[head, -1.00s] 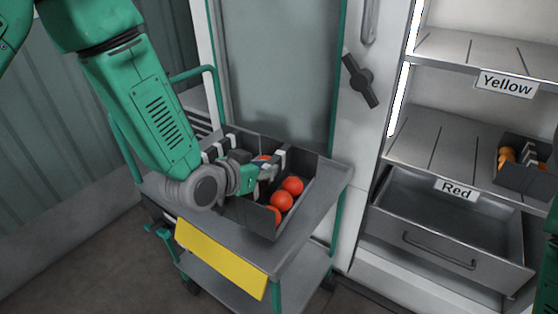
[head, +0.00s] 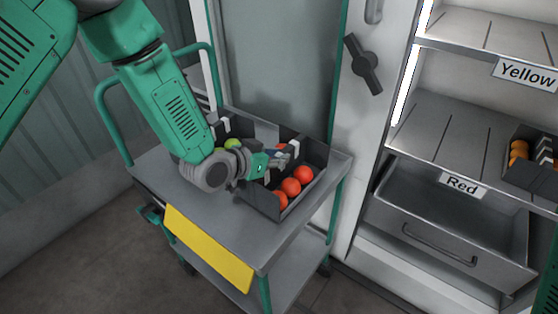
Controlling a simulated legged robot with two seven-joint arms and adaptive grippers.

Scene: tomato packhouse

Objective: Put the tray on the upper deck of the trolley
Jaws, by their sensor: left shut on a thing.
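The dark grey tray (head: 262,204) is over the upper deck (head: 222,221) of the trolley, towards its back right. It looks level; whether its base touches the deck is hard to tell. Several red tomatoes (head: 291,187) lie in its right part, and a green tomato (head: 232,144) shows in its left part. My left gripper (head: 276,161) is shut on the tray around its middle; the hand and wrist hide part of the inside and the exact grip. My right gripper is not in view.
The trolley has green rails (head: 101,105), a yellow front panel (head: 207,248) and a lower deck. At right, a shelf unit has a "Yellow" shelf, another tray (head: 533,178) and an open "Red" drawer (head: 440,240). Bare deck shows in front of the tray.

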